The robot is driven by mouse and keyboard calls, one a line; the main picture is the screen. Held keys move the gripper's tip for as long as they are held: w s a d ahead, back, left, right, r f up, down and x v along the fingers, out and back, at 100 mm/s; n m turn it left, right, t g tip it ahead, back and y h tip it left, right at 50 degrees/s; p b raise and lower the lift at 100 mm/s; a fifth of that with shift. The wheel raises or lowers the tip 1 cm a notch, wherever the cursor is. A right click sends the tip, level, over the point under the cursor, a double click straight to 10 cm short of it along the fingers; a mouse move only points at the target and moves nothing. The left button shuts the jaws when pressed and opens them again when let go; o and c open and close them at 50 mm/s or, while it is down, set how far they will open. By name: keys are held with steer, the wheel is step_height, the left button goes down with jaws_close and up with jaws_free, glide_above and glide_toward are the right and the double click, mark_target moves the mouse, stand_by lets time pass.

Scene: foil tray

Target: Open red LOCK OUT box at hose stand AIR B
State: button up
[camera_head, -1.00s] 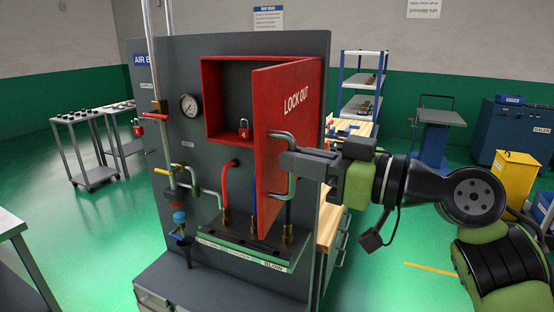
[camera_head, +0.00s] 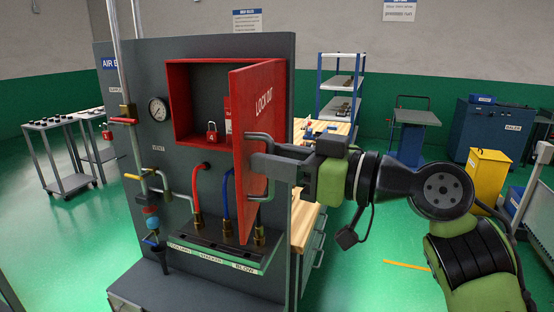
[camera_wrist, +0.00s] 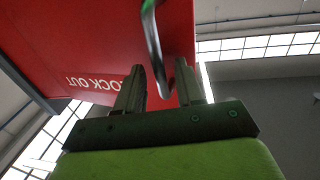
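The red LOCK OUT box (camera_head: 176,101) is mounted on the grey panel of the hose stand AIR B (camera_head: 118,62). Its red door (camera_head: 259,118) stands well open, hinged on the right and swung out towards me. My gripper (camera_head: 258,168) is at the door's metal D-shaped handle (camera_head: 258,138). The door's lettering appears upside down there.
Below the door, red and blue hoses meet a labelled manifold shelf (camera_head: 215,250). A gauge (camera_head: 159,110) and pipes with valves are on the left. A wooden-topped bench (camera_head: 302,225) stands behind the stand. A yellow bin (camera_head: 486,172) is at right. Green floor is open in front.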

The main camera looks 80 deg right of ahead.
steer(key=shift+a, duration=0.1)
stand_by(0.3)
steer(key=p+v, duration=0.2)
steer(key=v, duration=1.3)
steer(key=shift+s, duration=0.35)
steer(key=shift+f, duration=0.1)
